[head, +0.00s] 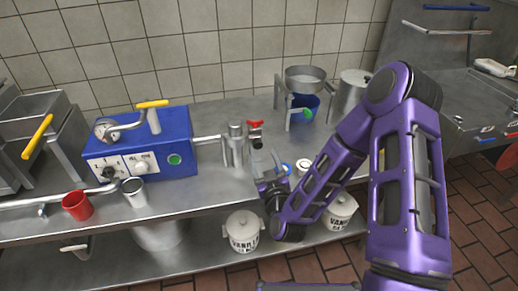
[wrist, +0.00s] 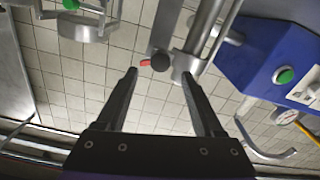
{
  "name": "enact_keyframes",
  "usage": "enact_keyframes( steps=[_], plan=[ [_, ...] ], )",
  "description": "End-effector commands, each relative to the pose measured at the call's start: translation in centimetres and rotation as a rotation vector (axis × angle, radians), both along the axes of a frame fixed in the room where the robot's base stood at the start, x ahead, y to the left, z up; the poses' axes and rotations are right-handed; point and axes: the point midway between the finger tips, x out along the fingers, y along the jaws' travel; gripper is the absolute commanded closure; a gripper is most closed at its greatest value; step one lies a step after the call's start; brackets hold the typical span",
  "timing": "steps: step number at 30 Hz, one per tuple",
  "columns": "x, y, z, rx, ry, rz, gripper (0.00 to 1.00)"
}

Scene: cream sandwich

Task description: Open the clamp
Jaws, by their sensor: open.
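The clamp shows as a red handle (head: 255,123) with a dark body below it, beside the upright metal cylinders (head: 235,145) joined by a pipe to the blue machine (head: 175,140). In the wrist view the red piece (wrist: 146,62) and a dark round knob (wrist: 160,62) sit next to the metal tube (wrist: 188,62). My gripper (head: 265,158) is in front of and below the clamp. In the wrist view its two fingers (wrist: 157,73) are apart, with the knob just beyond and between their tips. I see nothing held; contact cannot be told.
The blue machine (wrist: 275,55) is at the right of the wrist view. A metal bowl on a stand (head: 306,78) with a blue container (head: 303,108) is right of the clamp. A red cup (head: 77,206) and metal cup (head: 134,192) stand at the counter's left front. Lidded tubs (head: 243,230) are below.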

Motion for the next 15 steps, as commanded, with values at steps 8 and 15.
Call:
enact_keyframes(
  steps=[8,15],
  plan=[
    [4.0,1.1,0.0,-0.001,-0.001,-0.001,0.31],
    [4.8,1.4,0.0,0.0,0.0,0.001,0.31]
  ],
)
